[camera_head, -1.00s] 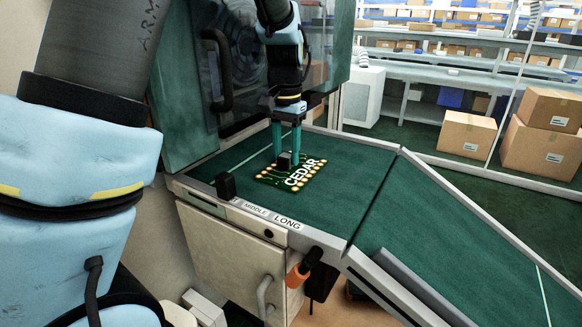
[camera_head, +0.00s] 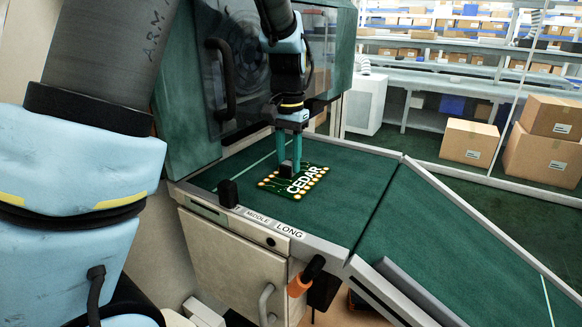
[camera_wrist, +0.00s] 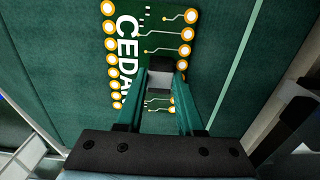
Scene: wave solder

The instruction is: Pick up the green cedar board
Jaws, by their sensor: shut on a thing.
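The green cedar board (camera_head: 312,178) has gold pads along its edges and white "CEDAR" lettering. It is at the belt's near part, in front of the machine. My gripper (camera_head: 292,170) points down over it, with its teal fingers shut on a dark block standing up from the board. In the wrist view the board (camera_wrist: 152,30) fills the upper middle, and my gripper (camera_wrist: 160,85) has a finger on each side of the grey and black block. The fingers hide part of the board. Whether the board touches the belt is hard to tell.
The green belt surface (camera_head: 350,205) slopes off to the right past a seam. A front rail (camera_head: 300,238) carries "MIDDLE" and "LONG" labels and a black block (camera_head: 227,192). The machine's door (camera_head: 245,60) stands close behind my arm. Cardboard boxes (camera_head: 468,142) are at the far right.

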